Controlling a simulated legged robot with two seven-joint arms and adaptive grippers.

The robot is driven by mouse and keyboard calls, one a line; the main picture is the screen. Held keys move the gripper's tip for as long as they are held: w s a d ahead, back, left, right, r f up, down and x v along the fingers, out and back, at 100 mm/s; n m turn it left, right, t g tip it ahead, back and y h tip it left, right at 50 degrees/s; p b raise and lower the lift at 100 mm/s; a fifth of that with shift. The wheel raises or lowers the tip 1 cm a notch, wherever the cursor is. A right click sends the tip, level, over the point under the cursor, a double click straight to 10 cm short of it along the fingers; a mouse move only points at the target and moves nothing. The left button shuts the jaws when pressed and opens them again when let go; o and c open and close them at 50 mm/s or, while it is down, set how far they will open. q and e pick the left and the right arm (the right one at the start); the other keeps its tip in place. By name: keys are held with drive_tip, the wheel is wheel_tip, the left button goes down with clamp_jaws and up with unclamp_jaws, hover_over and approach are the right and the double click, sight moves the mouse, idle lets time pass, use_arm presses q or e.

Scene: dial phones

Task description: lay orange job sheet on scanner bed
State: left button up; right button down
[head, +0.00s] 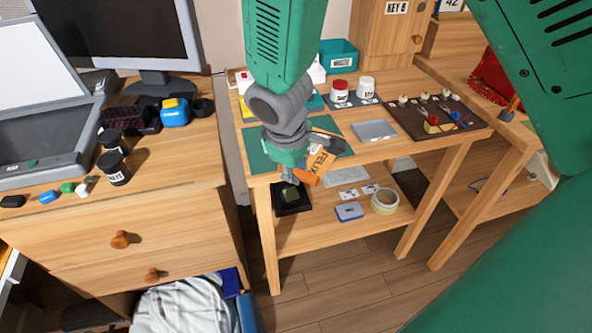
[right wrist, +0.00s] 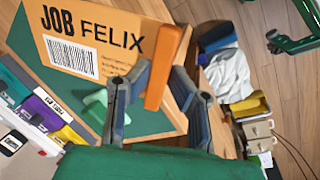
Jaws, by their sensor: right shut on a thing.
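The orange job sheet (head: 322,158), marked JOB FELIX, is at the front edge of the middle table, over a green mat (head: 259,150). In the right wrist view the sheet (right wrist: 100,42) shows its print and barcode, with an orange bar (right wrist: 163,68) at its edge. My right gripper (right wrist: 157,82) is shut on this bar, one finger on each side. I cannot tell whether the sheet touches the mat. The scanner stands open on the left desk, its pale lid (head: 35,62) raised and its dark bed (head: 45,135) bare in the visible part. My left gripper is not in view.
Black jars (head: 116,168) and small coloured blocks (head: 48,197) stand by the scanner's front. A gap separates desk and table. A grey tray (head: 374,130) lies right of the sheet.

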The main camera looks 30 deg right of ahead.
drive_tip(key=shift+d, duration=0.1)
drive_tip(key=c, duration=1.8)
unclamp_jaws()
drive_tip(key=shift+f, duration=0.1)
drive_tip(key=o, duration=0.3)
drive_tip(key=shift+d, duration=0.1)
drive_tip(key=shift+o, duration=0.2)
